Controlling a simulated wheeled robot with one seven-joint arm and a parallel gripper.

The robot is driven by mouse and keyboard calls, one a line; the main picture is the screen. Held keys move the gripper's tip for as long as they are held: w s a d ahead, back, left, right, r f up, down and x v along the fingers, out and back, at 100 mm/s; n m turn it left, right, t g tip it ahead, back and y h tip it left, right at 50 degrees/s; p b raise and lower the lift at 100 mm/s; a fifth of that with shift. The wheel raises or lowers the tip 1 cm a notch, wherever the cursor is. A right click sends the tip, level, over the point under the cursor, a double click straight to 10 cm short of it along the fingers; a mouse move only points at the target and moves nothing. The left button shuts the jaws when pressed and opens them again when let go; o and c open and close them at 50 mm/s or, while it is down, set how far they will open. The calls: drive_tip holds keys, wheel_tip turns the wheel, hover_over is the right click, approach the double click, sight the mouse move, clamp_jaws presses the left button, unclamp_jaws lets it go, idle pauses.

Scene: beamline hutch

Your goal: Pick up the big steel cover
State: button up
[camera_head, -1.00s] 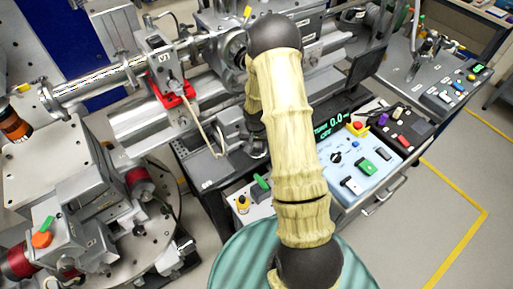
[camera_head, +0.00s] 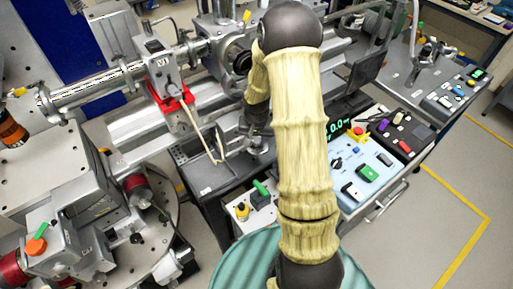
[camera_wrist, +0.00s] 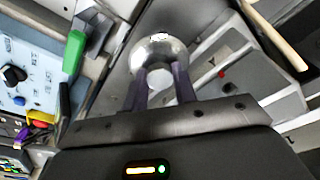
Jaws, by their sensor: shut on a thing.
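In the wrist view a round, shiny steel piece (camera_wrist: 160,48), which looks like the steel cover, sits between the two dark fingers of my gripper (camera_wrist: 162,80). The fingers are shut on it, one on each side. Its lower part is partly hidden by the fingers, and I cannot tell whether it touches the surface beneath.
A light blue control panel (camera_head: 345,205) with coloured buttons is right of my arm. A green-handled switch (camera_head: 261,188) stands close by; its green handle also shows in the wrist view (camera_wrist: 73,52). A thin tan rod (camera_head: 205,135) leans from the red-clamped valve. Steel beam pipes fill the left.

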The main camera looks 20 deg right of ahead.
drive_tip(key=s+d+b, duration=0.2)
drive_tip(key=s+b, duration=0.1)
drive_tip(key=s, duration=0.6)
drive_tip(key=s+d+b, duration=0.1)
drive_tip(key=s+b, duration=0.3)
drive_tip(key=s, duration=0.6)
drive_tip(key=shift+s+d+r, duration=0.15)
drive_tip(key=shift+d+r, duration=0.2)
drive_tip(key=shift+r, duration=0.05)
